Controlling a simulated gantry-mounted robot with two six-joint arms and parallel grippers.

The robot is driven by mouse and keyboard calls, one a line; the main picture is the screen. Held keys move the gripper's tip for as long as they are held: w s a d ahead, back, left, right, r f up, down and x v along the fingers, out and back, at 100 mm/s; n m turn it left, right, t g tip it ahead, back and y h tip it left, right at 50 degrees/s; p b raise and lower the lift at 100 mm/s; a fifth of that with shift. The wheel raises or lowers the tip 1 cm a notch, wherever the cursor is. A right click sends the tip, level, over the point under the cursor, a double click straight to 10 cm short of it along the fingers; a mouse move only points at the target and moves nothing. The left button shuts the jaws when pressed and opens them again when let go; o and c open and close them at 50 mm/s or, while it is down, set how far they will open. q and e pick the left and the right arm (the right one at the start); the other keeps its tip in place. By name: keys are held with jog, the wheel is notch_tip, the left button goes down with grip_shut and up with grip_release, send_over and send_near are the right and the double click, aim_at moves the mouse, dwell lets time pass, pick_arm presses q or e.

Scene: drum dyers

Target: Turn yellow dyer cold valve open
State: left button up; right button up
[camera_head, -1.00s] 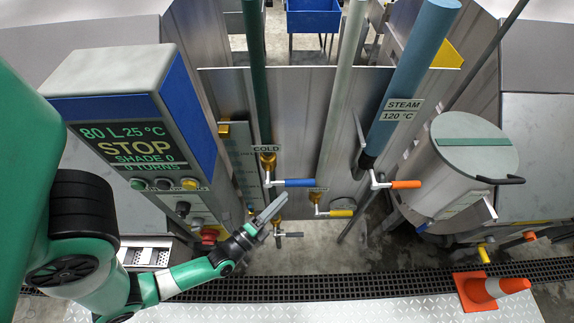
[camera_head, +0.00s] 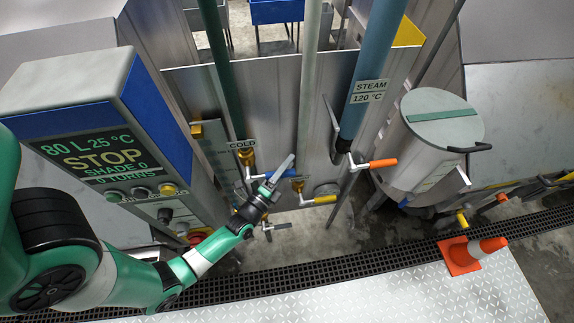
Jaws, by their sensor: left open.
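The cold valve (camera_head: 246,158) is a brass fitting under the COLD label (camera_head: 242,145), on a dark green pipe. Its lever has a blue grip (camera_head: 289,173) and sticks out to the right, roughly level. My left gripper (camera_head: 283,170) is in front of the blue grip and covers part of it. Its fingers are open, with their tips up and to the right. I cannot tell whether they touch the lever. My right gripper is not in view.
A yellow-handled valve (camera_head: 324,199) sits just right and below. An orange-handled steam valve (camera_head: 382,163) is further right. A control box (camera_head: 105,150) reading STOP stands at left.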

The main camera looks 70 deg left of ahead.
pick_arm(q)
grip_shut()
dwell(1.3)
